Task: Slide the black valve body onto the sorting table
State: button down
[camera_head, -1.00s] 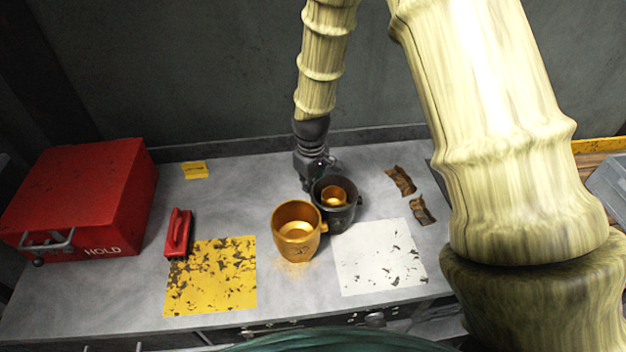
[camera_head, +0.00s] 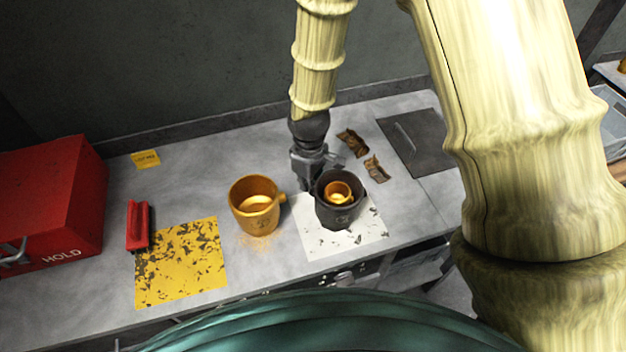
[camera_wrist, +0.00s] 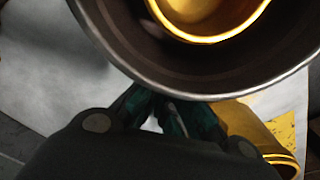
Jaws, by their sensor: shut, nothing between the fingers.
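The black valve body (camera_head: 328,212) is an open, dark cup-shaped part standing upright on the grey table top (camera_head: 200,190), over the far part of a worn white patch (camera_head: 318,240). A small golden cup-shaped piece (camera_head: 339,192) sits inside it. My gripper (camera_head: 307,184) is low at its back left side, its fingers shut and empty. In the wrist view the dark rim (camera_wrist: 130,62) spans the top, and my gripper's fingertips (camera_wrist: 168,104) are right against or very near its wall. Contact itself is hidden under the rim.
A larger golden cup-shaped part (camera_head: 256,212) stands just left, its handle toward the black body. Further left are a worn yellow patch (camera_head: 185,262), a red tool (camera_head: 138,225) and a red HOLD box (camera_head: 45,200). Brown scraps (camera_head: 353,142) lie behind; a dark plate (camera_head: 415,140) lies right.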

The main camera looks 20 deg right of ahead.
jog(key=shift+s+r, duration=0.1)
jog(key=shift+s, duration=0.1)
jog(key=w+a+p, duration=0.1)
jog(key=w+a, duration=0.1)
jog(key=shift+w+a, duration=0.1)
jog(key=shift+w, duration=0.3)
jog(key=shift+w+a+r, duration=0.15)
jog(key=shift+w+a, duration=0.05)
jog(key=shift+w, duration=0.1)
notch_tip(320, 180, up, 10)
jog(key=b, duration=0.3)
jog(key=shift+s, duration=0.15)
jog(key=shift+d, duration=0.1)
